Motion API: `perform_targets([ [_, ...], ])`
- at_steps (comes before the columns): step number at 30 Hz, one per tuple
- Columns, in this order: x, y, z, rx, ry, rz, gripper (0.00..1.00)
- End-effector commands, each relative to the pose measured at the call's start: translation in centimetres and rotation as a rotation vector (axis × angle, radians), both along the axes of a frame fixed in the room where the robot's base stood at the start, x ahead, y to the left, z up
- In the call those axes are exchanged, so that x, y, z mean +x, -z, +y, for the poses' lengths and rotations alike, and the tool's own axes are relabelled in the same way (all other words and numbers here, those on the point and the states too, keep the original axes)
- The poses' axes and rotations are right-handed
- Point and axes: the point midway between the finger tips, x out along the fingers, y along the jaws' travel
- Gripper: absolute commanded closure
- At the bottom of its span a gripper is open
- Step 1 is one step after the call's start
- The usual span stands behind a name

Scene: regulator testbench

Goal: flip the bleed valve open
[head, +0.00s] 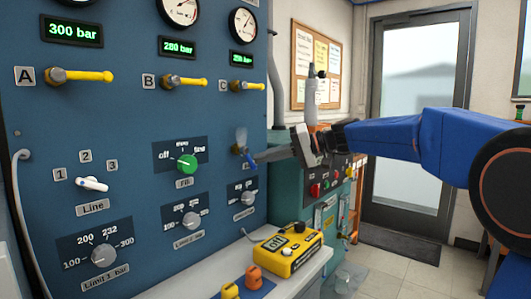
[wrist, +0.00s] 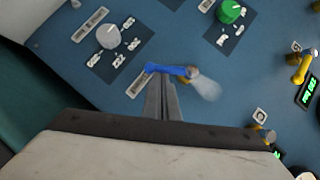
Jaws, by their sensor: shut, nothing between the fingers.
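The bleed valve is a small brass fitting with a blue lever (head: 252,162) at the panel's right edge; the lever angles down. In the wrist view the blue lever (wrist: 168,69) runs left from its brass pivot (wrist: 193,73). A pale, misty plume (head: 242,136) stands by the fitting and also shows in the wrist view (wrist: 208,89). My gripper (head: 258,158) is shut and empty. Its fingertips (wrist: 161,78) are at the lever's side, touching or nearly so; I cannot tell which. They partly hide the label behind.
Yellow-handled valves A (head: 85,76), B (head: 185,82) and C (head: 248,86) sit higher on the blue panel. A green knob (head: 187,163) is left of the bleed valve. A yellow device (head: 288,250) lies on the ledge below. A teal cabinet (head: 285,180) stands behind my gripper.

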Motion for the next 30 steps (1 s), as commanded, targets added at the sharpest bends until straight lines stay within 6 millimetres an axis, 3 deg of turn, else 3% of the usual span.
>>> perform_targets([
  [17,-1.4,2.4,1.1,0.286,0.000,0.369,1.00],
  [30,-1.9,2.8,1.5,0.283,0.000,0.364,1.00],
])
